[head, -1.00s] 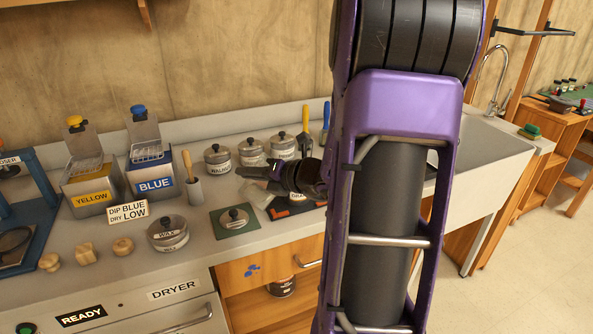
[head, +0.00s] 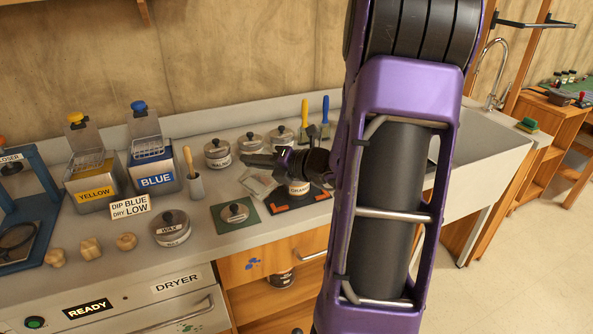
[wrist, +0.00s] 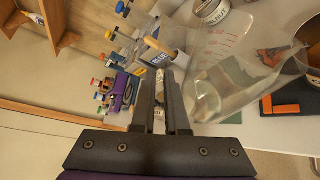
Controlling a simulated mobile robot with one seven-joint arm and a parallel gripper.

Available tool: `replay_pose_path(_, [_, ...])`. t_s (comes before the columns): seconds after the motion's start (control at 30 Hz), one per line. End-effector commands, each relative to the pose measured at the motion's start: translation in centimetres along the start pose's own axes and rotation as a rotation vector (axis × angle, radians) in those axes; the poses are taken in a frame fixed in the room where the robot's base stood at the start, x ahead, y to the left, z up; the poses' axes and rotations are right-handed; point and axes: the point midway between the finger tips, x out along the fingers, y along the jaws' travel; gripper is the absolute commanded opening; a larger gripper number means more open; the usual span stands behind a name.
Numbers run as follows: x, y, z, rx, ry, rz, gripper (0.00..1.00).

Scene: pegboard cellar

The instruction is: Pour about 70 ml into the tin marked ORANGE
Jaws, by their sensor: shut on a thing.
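My gripper (wrist: 160,98) is shut on a clear beaker (wrist: 222,65) with red graduation marks, which fills much of the right of the wrist view. Clear liquid shows in it. In the head view the beaker (head: 260,184) is a pale, see-through shape below my gripper's fingers (head: 262,160), just left of the tin marked ORANGE (head: 299,189). It looks tilted; how far I cannot tell. The tin stands on a dark mat with orange corner marks (head: 318,196), partly under my wrist. Whether any liquid is leaving the beaker I cannot tell.
Several lidded tins, one the WALNUT tin (head: 217,153), stand behind. YELLOW (head: 95,190) and BLUE (head: 156,178) vats stand further left. The sink (head: 478,147) is right.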

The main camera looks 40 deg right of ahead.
Motion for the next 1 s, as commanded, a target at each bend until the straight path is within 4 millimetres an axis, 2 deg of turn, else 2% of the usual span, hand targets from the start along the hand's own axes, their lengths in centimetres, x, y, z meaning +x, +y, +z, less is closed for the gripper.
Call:
replay_pose_path(0.3, [-0.28, 0.39, 0.7, 0.044, 0.002, 0.021, 0.0])
replay_pose_path(1.0, [-0.37, 0.4, 0.9, 0.06, 0.003, 0.027, 0.0])
